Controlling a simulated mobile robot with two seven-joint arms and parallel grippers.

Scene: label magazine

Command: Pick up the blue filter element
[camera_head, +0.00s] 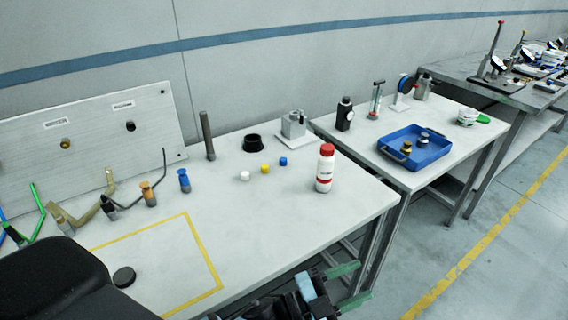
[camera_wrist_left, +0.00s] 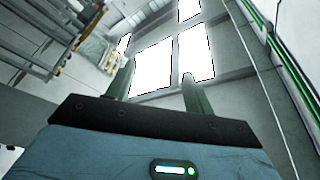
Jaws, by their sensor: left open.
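Two small blue things stand on the near table in the head view, and I cannot tell for certain which is the filter element. One is a blue-topped upright piece with a grey lower part (camera_head: 184,181), beside a similar orange one (camera_head: 148,194). The other is a small plain blue piece (camera_head: 283,161), in a row with a yellow and a white one. My left gripper (camera_head: 349,285) is at the table's front edge, low in the picture, well apart from both. Its green fingers are spread and empty, also in the left wrist view (camera_wrist_left: 157,88). My right gripper is not seen.
A white bottle with a red cap (camera_head: 325,168) stands near the table's right end. A dark upright rod (camera_head: 207,136), a black ring (camera_head: 253,142) and a grey block (camera_head: 293,124) stand behind. The yellow-outlined area (camera_head: 218,272) is largely clear. A blue tray (camera_head: 434,152) sits on the second table.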

